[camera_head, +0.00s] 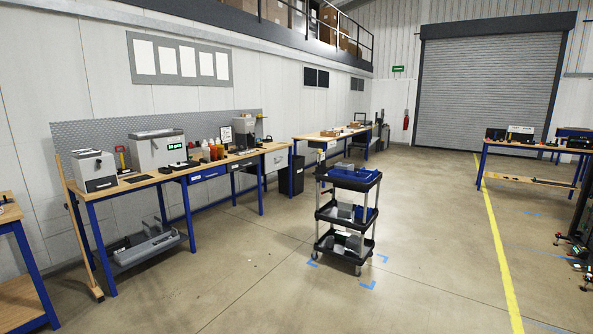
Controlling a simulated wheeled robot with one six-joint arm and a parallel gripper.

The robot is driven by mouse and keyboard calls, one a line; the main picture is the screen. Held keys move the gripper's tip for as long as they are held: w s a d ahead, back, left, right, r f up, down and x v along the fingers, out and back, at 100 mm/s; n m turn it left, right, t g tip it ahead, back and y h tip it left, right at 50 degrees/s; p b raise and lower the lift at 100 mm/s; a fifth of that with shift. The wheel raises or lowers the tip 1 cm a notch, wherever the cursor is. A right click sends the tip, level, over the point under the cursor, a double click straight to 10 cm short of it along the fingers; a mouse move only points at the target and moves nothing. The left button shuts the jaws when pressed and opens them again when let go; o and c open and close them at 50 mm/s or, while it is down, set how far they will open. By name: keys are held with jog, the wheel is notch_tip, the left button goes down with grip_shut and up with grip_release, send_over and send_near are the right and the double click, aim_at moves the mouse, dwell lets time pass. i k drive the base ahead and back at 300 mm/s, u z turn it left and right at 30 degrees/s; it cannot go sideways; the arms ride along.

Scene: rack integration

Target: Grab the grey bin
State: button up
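Several grey containers show, and I cannot tell which one is the task's grey bin. A small grey item (344,166) lies by the blue bin (356,175) on the top shelf. A long grey tray-like container (147,247) rests low under the left workbench. My gripper is not in view.
The long blue-legged workbench (158,180) along the left wall carries boxes and a scale-like machine. A black waste bin (291,177) stands at its far end. Another table (527,147) stands at right. The floor around the cart, with blue corner marks (367,285), is clear.

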aim_at(344, 168)
jog(key=u, duration=0.55)
jog(key=i, duration=2.9)
jog(key=z, duration=0.75)
jog(key=i, duration=0.5)
jog(key=z, duration=1.3)
jog(key=i, duration=5.45)
jog(key=u, duration=0.9)
